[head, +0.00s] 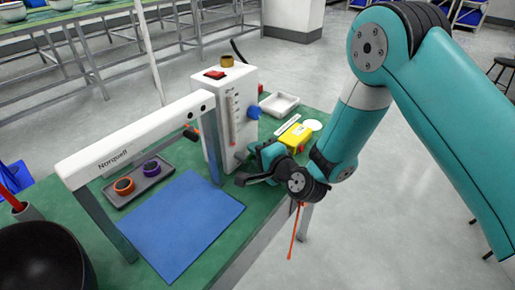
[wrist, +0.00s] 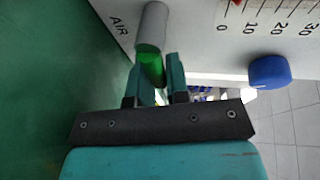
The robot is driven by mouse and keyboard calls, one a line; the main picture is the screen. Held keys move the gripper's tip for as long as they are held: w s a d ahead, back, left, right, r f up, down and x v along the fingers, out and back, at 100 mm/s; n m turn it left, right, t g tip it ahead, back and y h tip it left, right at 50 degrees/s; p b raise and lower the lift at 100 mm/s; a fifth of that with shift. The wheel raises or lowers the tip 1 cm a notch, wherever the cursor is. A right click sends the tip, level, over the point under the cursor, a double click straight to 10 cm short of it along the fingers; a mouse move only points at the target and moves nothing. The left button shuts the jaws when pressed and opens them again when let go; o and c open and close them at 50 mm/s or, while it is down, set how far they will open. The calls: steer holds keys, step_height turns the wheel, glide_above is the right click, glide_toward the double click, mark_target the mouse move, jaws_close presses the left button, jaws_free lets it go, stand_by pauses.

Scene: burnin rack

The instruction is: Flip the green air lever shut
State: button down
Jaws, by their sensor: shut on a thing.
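The green air lever (wrist: 152,68) shows in the wrist view, sticking out from a grey cylindrical valve body (wrist: 151,26) beside the printed word AIR on the white unit. My gripper (wrist: 155,83) has one finger on each side of the lever and is shut on it. In the head view my gripper (head: 247,161) is at the lower front of the white unit (head: 208,130). The lever cannot be made out in the head view.
A blue knob (wrist: 270,72) and a printed scale (wrist: 268,12) are to the right. On the green bench are a yellow instrument (head: 297,137), a white tray (head: 280,104), a blue mat (head: 180,223) and a grey tray (head: 139,187) with two rings. A white Norquell arch (head: 135,140) spans the mat.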

steer(key=shift+a, duration=0.1)
steer(key=c, duration=1.1)
jaws_free()
steer(key=shift+s+f+b, duration=0.1)
steer(key=shift+f+b, duration=0.05)
steer(key=shift+b, duration=0.2)
